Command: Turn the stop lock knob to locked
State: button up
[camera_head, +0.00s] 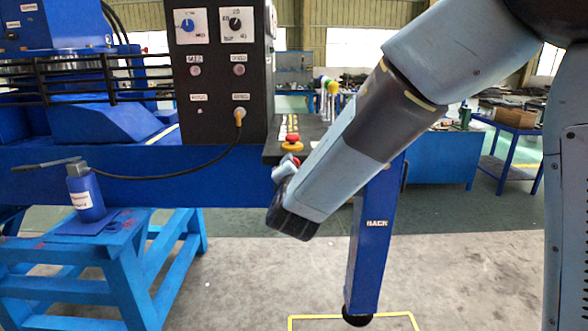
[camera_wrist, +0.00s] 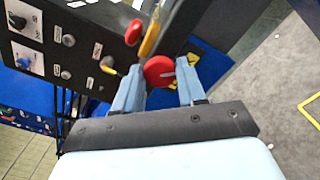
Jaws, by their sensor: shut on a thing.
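The stop lock knob, a red disc with a pale mark (camera_wrist: 158,72), sits between my two fingers in the wrist view. My gripper (camera_wrist: 160,66) is shut on it, one finger at each side. In the head view my gripper (camera_head: 282,172) is at the right end of the blue beam, below the control desk, and a bit of red (camera_head: 290,160) shows by the fingers. The rest of the knob is hidden there by my gripper. Its lock labels cannot be read.
A blue jack leg (camera_head: 372,240) stands close on the right. Open floor lies in front.

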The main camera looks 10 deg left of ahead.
jog(key=shift+d+f+m, duration=0.15)
jog(key=shift+m, duration=1.8)
jog(key=shift+d+f+m, duration=0.1)
jog(key=shift+m, duration=1.85)
jog(key=o, duration=1)
jog(key=shift+a, duration=0.1)
jog(key=shift+r, duration=0.1)
jog(key=v, duration=1.3)
jog(key=shift+s, duration=0.35)
